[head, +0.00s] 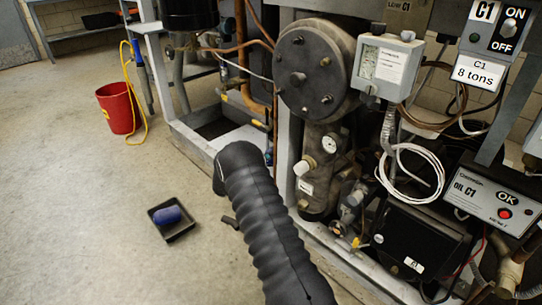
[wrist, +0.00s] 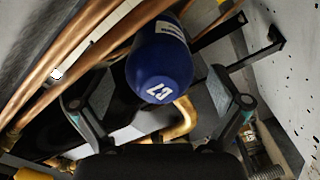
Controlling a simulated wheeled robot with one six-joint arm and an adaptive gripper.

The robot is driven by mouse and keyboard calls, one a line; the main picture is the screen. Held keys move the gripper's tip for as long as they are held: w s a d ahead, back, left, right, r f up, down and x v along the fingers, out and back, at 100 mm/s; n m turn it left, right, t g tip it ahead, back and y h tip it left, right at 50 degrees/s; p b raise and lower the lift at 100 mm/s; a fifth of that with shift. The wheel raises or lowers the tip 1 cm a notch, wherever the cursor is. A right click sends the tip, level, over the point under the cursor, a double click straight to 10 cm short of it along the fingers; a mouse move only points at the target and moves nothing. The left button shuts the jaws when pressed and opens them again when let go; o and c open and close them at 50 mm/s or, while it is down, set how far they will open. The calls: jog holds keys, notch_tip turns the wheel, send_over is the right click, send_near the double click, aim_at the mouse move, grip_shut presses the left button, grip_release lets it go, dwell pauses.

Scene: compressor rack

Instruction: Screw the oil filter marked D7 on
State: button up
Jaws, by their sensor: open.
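A dark blue oil filter (wrist: 160,70) with a rounded end is near the middle of the wrist view, among copper pipes. A white mark on its end shows at an angle; I cannot read it surely as D7. My gripper (wrist: 160,98) is open, one finger on each side of the filter's end, with gaps and no visible grip. The filter's far end is hidden. In the head view my black-sleeved arm hides the gripper, and a small blue patch (head: 268,156) shows beside it. Another blue cylinder (head: 167,215) lies in a black tray (head: 182,234) on the floor.
Copper pipes (wrist: 60,85) run close to the left finger, and a dark bracket (wrist: 255,45) is at the upper right. The compressor (head: 305,75) and control boxes fill the right of the head view. A red bucket (head: 117,108) stands left; the floor there is mostly clear.

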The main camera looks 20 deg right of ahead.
jog(key=shift+w+d+r, duration=0.2)
jog(key=shift+d, duration=0.5)
jog(key=shift+r+p, duration=0.15)
jog(key=shift+p, duration=0.8)
jog(key=n+p, duration=0.4)
jog(key=p, duration=0.1)
jog(key=shift+f+n, duration=0.3)
jog(key=shift+f, duration=0.1)
jog(key=shift+f+n+b, duration=0.1)
jog(key=shift+n+b, duration=0.6)
jog(key=n+b, duration=0.1)
jog(key=n, duration=0.1)
jog(key=shift+n, duration=0.4)
jog(key=n+b, duration=0.1)
jog(key=n, duration=0.2)
jog(key=shift+n, duration=0.4)
jog(key=shift+r, duration=0.2)
